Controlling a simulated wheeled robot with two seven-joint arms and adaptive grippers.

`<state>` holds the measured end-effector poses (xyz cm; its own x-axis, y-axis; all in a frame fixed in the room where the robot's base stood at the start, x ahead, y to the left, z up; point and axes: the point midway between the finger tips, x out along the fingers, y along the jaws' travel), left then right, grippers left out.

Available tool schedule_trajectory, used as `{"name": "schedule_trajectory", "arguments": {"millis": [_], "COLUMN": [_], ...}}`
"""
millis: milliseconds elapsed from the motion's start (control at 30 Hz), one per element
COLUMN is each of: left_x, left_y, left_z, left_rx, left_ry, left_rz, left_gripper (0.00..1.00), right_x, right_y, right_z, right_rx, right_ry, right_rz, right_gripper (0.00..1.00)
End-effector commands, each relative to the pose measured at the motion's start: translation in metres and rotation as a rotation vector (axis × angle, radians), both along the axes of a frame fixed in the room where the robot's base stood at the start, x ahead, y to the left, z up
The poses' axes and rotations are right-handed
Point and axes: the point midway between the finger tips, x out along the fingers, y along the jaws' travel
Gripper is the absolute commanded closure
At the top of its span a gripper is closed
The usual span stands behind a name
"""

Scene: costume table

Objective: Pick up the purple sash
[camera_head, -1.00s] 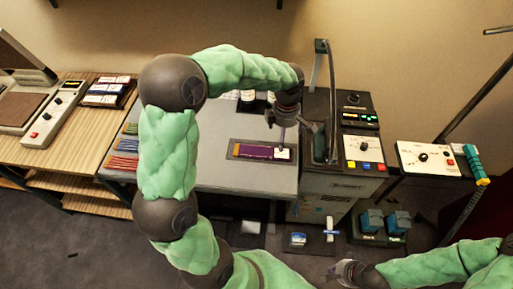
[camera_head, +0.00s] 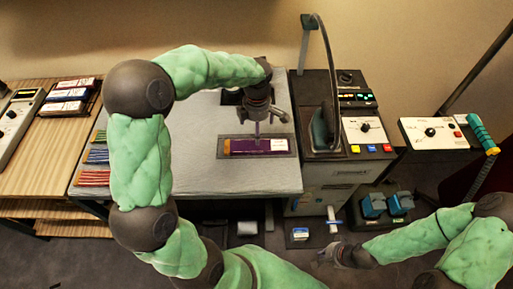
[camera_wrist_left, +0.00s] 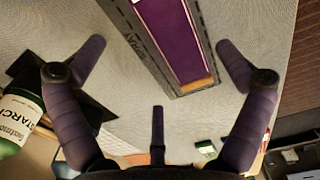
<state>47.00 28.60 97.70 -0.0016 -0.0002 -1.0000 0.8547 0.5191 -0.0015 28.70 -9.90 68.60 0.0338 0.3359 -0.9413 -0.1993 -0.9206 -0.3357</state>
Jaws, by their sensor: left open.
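The purple sash (camera_head: 240,147) lies flat in a dark shallow tray on the grey tabletop. It has a gold end at the left and a pale patch at the right end. My left gripper (camera_head: 257,132) is above the sash's middle, pointing down. In the left wrist view the sash (camera_wrist_left: 176,38) runs diagonally between the spread fingers of my open, empty left gripper (camera_wrist_left: 162,50); contact cannot be told. My right gripper (camera_head: 326,257) is low, in front of the machine and well away from the sash; its fingers are too small to read.
A dark machine with a hose and lit panel (camera_head: 350,115) stands right of the grey table (camera_head: 210,180). A green-labelled starch bottle (camera_wrist_left: 16,116) is at the left in the wrist view. Coloured bundles (camera_head: 97,157) lie at the table's left edge.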

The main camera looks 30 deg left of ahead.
Motion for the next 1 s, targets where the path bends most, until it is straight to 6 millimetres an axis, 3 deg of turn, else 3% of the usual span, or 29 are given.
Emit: {"name": "schedule_trajectory", "arguments": {"millis": [100, 367, 667, 933, 1000], "left_x": [0.000, -0.001, -0.004, -0.003, -0.003], "left_y": [0.000, -0.001, -0.003, -0.003, -0.003], "left_z": [-0.014, -0.027, -0.067, -0.069, -0.069], "left_rx": [0.001, 0.001, 0.000, 0.000, 0.000], "left_ry": [0.001, 0.001, 0.000, -0.002, -0.002], "left_rz": [0.000, 0.000, 0.000, 0.000, 0.000], "left_gripper": [0.00, 0.00, 0.00, 0.00, 0.20], "right_x": [0.000, 0.000, 0.000, 0.000, 0.000], "right_y": [0.000, 0.000, 0.000, 0.000, 0.000], "right_z": [-0.004, -0.009, -0.024, -0.023, -0.023], "right_rx": [0.000, 0.000, 0.000, 0.000, 0.000], "right_ry": [0.000, 0.000, 0.000, 0.000, 0.000], "right_rz": [0.000, 0.000, 0.000, 0.000, 0.000], "right_gripper": [1.00, 1.00, 1.00, 1.00, 1.00]}}
